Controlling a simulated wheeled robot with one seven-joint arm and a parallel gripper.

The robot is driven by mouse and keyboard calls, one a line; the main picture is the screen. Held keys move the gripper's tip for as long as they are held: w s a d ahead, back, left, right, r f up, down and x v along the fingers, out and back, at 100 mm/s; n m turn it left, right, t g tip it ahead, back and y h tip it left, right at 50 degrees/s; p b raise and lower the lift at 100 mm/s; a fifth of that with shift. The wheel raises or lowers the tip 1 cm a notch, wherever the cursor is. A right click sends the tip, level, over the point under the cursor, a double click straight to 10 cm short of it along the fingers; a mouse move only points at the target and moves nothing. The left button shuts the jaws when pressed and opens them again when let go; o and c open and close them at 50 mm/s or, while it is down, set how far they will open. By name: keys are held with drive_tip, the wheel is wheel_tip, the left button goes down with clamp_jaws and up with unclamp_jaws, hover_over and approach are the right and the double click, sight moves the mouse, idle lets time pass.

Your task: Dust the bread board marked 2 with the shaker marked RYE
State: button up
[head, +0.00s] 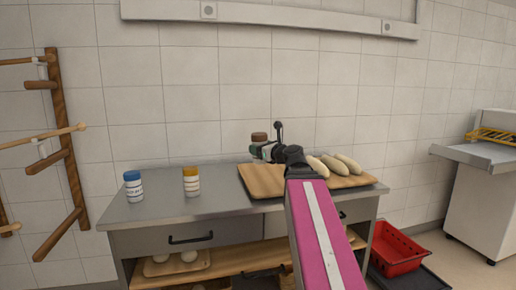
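A shaker with a brown cap (259,137) is at the end of my arm, above the back left of the wooden boards. My gripper (262,151) appears shut around its body, which is mostly hidden; no label shows. Two other shakers stand upright on the steel counter to the left, one with a blue cap (133,187) and one with a yellow cap (191,182). Their lettering is too small to read. A bare wooden board (261,181) lies below my gripper. Another board (355,182) with several pale loaves lies to the right. My arm hides the area between, and no board numbers are legible.
The steel counter (215,205) is clear around the two left shakers. A shelf (225,265) below holds a board with round dough pieces. A red crate (397,248) stands at the lower right. A wooden peg rack (66,150) is at the left.

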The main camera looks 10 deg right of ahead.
drive_tip(key=n, duration=0.1)
drive_tip(key=d+f+n, duration=0.1)
drive_tip(key=n, duration=0.1)
drive_tip(key=w+d+f+n, duration=0.1)
drive_tip(key=n, duration=0.1)
drive_tip(key=shift+w, duration=0.1)
drive_tip(key=w+d+f+n, duration=0.2)
drive_tip(key=w+d+n, duration=0.1)
drive_tip(key=d+n, duration=0.7)
drive_tip(key=w+d+f+n, duration=0.1)
drive_tip(key=w+d+n, duration=0.2)
drive_tip(key=d+n, duration=0.7)
drive_tip(key=shift+w+a+m, duration=0.45)
drive_tip(key=shift+w+a, duration=1.45)
drive_tip(key=shift+a, duration=2.75)
drive_tip(key=shift+w+a+m, duration=0.45)
drive_tip(key=shift+w+a, duration=1.45)
drive_tip(key=shift+a, duration=2.7)
drive_tip(key=shift+w+d, duration=1.9)
drive_tip(key=shift+d, duration=1.7)
drive_tip(key=s+a+r+m, duration=0.1)
drive_tip(key=a+r+m, duration=0.1)
drive_tip(key=m, duration=1)
drive_tip(key=s+a+r+m, duration=0.1)
drive_tip(key=a+r+m, duration=0.1)
drive_tip(key=m, duration=1)
drive_tip(key=shift+s+a+r, duration=0.25)
drive_tip(key=shift+s+r, duration=0.05)
drive_tip(key=shift+r, duration=0.35)
